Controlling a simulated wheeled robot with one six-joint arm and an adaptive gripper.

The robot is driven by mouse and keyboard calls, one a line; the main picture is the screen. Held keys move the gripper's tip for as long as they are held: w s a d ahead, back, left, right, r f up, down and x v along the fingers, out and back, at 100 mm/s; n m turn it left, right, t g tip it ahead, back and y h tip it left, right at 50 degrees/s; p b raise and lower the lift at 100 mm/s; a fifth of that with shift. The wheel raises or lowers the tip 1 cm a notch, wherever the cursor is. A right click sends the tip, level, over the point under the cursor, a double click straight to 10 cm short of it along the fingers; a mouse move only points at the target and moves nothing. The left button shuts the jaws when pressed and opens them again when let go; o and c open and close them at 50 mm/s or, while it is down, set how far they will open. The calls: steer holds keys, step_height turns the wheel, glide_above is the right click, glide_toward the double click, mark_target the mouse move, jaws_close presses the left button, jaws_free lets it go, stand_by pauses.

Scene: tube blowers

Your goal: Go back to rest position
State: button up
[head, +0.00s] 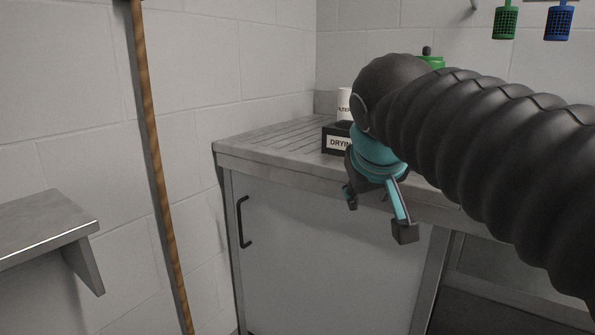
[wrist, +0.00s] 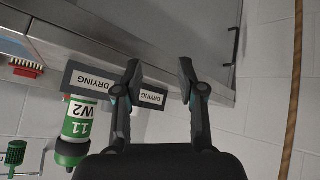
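My gripper (head: 377,215) hangs in front of the worktop's front edge, pointing down, with its teal and dark fingers spread apart. In the wrist view, my gripper (wrist: 159,70) is open, and nothing is held between the fingertips. My black ribbed arm covers the right part of the head view and hides much of the worktop.
A dark box labelled DRYING (head: 338,139) and a white cylinder (head: 344,103) stand on the worktop (head: 270,140). The wrist view shows a green-and-white container marked W2 (wrist: 78,125) and a red brush (wrist: 25,68). A brown pole (head: 155,160) and a grey shelf (head: 45,225) are left.

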steer(key=s+d+f+m+g, duration=0.1)
steer(key=s+d+f, duration=0.1)
steer(key=s+f, duration=0.5)
steer(key=s+d+f+m+g+y, duration=0.1)
steer(key=s+d+f, duration=0.1)
steer(key=s+f, duration=0.6)
step_height(320, 180, down, 8)
steer(key=shift+d+r+g, duration=0.15)
steer(key=shift+d+g, duration=0.25)
